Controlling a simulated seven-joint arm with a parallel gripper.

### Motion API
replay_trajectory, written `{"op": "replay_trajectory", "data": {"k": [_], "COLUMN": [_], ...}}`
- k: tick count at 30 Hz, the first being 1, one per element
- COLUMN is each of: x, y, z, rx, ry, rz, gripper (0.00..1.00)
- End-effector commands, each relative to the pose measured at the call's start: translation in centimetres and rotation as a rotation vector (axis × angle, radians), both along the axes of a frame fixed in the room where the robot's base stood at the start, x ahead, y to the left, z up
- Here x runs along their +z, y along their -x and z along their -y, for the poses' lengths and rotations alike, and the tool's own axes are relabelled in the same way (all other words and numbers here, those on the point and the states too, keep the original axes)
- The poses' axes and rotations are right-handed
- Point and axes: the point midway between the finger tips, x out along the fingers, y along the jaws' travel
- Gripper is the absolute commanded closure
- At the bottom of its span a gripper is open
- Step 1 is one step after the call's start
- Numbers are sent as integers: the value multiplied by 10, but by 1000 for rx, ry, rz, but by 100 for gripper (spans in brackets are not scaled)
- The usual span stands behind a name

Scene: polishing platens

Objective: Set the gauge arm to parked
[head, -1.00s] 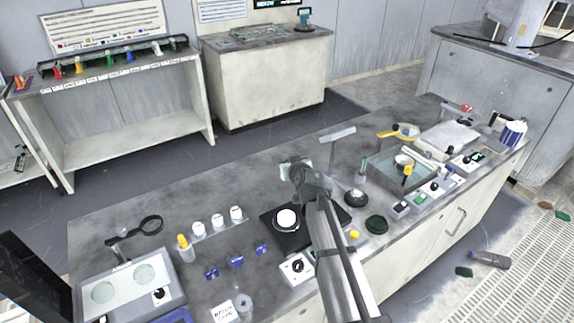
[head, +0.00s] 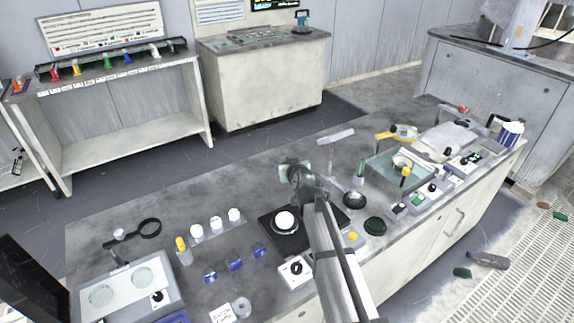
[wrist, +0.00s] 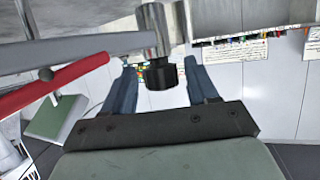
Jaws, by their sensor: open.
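My gripper (head: 288,172) is above the middle of the bench, behind the white disc (head: 285,220) on its black base. In the wrist view its two blue-grey fingers (wrist: 163,90) are apart. A metal post with a black knob (wrist: 160,75) shows between and above them. A grey bar (wrist: 85,50) runs left from the post. I cannot tell whether a finger touches either. A pale T-shaped arm on a post (head: 335,136) stands right of my gripper in the head view. I cannot tell for certain which part is the gauge arm.
A red bar (wrist: 60,85) and a green square plate (wrist: 57,117) are at left in the wrist view. A clear tray (head: 385,168) is right. The bench's back left is clear.

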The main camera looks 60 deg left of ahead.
Motion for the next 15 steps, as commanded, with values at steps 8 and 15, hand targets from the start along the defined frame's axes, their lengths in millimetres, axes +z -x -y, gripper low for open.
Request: {"op": "replay_trajectory", "data": {"k": [8,15], "x": [3,14], "y": [3,11], "z": [8,37], "rx": [1,0], "ry": [0,-1], "rz": [0,0], "gripper": [42,42]}}
